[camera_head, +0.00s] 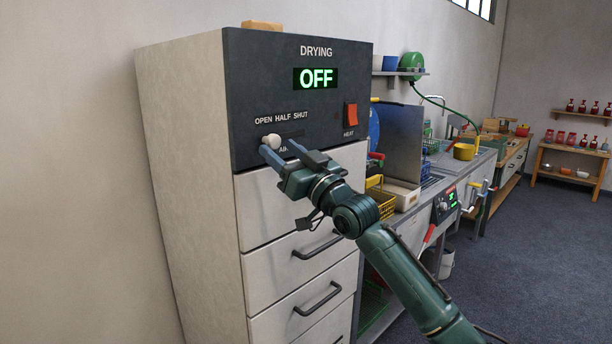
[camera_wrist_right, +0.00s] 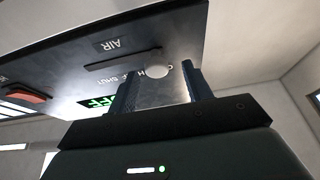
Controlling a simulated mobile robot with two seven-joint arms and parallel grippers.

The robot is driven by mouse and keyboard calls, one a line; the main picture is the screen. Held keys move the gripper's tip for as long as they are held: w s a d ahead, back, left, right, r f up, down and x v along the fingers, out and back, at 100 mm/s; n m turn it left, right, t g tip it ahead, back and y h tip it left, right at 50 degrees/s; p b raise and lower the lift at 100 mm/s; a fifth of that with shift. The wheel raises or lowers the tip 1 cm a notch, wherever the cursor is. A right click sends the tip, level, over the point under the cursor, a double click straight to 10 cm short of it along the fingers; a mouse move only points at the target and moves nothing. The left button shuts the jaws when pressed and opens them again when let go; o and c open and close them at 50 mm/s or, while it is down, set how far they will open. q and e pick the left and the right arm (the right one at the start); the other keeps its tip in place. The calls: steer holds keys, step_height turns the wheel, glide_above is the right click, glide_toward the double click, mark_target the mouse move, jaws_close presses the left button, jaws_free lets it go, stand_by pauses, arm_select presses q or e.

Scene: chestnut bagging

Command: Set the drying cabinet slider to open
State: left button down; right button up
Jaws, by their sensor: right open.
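The drying cabinet (camera_head: 190,150) stands at the left with a dark front panel (camera_head: 262,75) that reads DRYING and OFF. Its air slider has a round white knob (camera_head: 272,141) at the left end of a dark slot, below the word OPEN. The bare slot runs off to the right of the knob. In the right wrist view the panel is upside down and the knob (camera_wrist_right: 157,69) is at the slot's right end. My right gripper (camera_head: 277,147) is open at the panel, with its fingers on either side of the knob, apparently not gripping it. My left gripper is out of view.
An orange HEAT switch (camera_head: 351,116) is on the panel right of the slider. Drawers with dark handles (camera_head: 318,247) lie below. A sink counter with a yellow basket (camera_head: 383,203) and a grey splash panel (camera_head: 410,130) stands to the right. The floor (camera_head: 545,270) at right is clear.

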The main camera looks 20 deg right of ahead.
arm_select(q)
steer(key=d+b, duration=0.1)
steer(key=b, duration=0.1)
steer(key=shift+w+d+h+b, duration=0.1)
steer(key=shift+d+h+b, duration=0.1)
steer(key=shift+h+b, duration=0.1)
arm_select(e)
steer(key=v, duration=1.1)
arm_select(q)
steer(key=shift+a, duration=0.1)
arm_select(e)
steer(key=shift+a+f, duration=0.1)
steer(key=shift+f, duration=0.05)
